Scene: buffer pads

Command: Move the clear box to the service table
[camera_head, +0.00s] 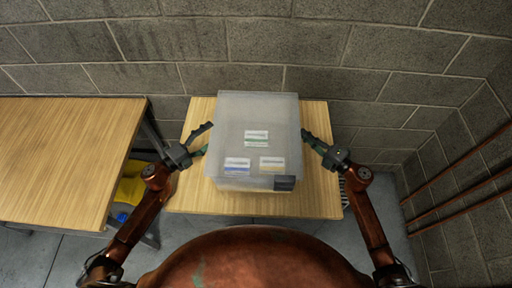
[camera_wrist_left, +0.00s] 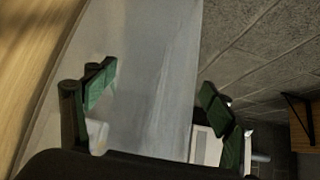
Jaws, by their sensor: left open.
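The clear box (camera_head: 257,115) is a large, translucent grey box with several small labels on it. It sits upright on the middle wooden table (camera_head: 190,200). My left gripper (camera_head: 207,138) is open beside the box's left side. In the left wrist view, its two green-padded fingers (camera_wrist_left: 157,92) are spread apart, with the box's pale wall (camera_wrist_left: 150,50) behind them; contact cannot be told. My right gripper (camera_head: 309,138) is beside the box's right side, its fingers partly overlapping in view, so its opening is unclear.
Another wooden table (camera_head: 60,150) stands to the left, across a narrow gap. A yellow object (camera_head: 130,188) is low in that gap. A grey block wall (camera_head: 270,45) closes off the back, and rust-red pipes (camera_head: 460,178) run along the right wall.

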